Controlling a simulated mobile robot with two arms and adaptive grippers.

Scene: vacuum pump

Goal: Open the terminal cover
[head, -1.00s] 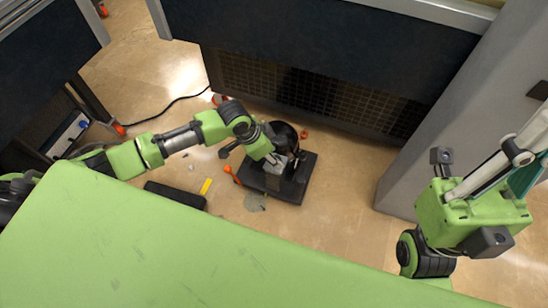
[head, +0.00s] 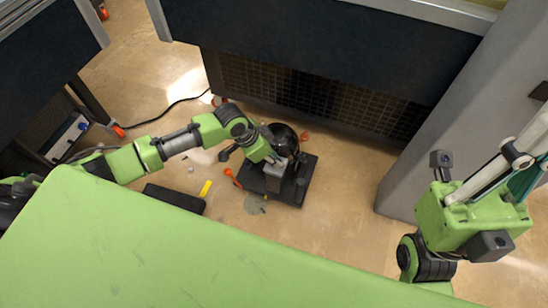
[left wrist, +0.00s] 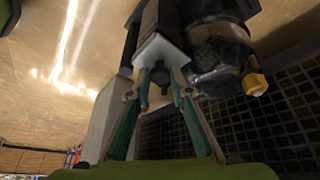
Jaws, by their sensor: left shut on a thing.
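The black vacuum pump (head: 284,138) stands on a dark base (head: 297,190) on the floor. A grey terminal box (head: 273,178) sits on its near side. My left gripper (head: 277,160) reaches in from the left at the top of this box. In the left wrist view my left gripper (left wrist: 159,92) has its teal fingers closed at a pale grey block-like part, the terminal cover (left wrist: 161,52). The exact contact is hard to make out, and I cannot tell whether the cover is lifted. My right gripper (head: 520,165) is at the right, away from the pump, its tips cut off.
An orange-handled tool (head: 232,177), a yellow object (head: 205,187) and a black case (head: 175,197) lie left of the pump. A dark grille (head: 310,92) stands behind it and a grey column (head: 455,130) to the right. The floor between pump and column is clear.

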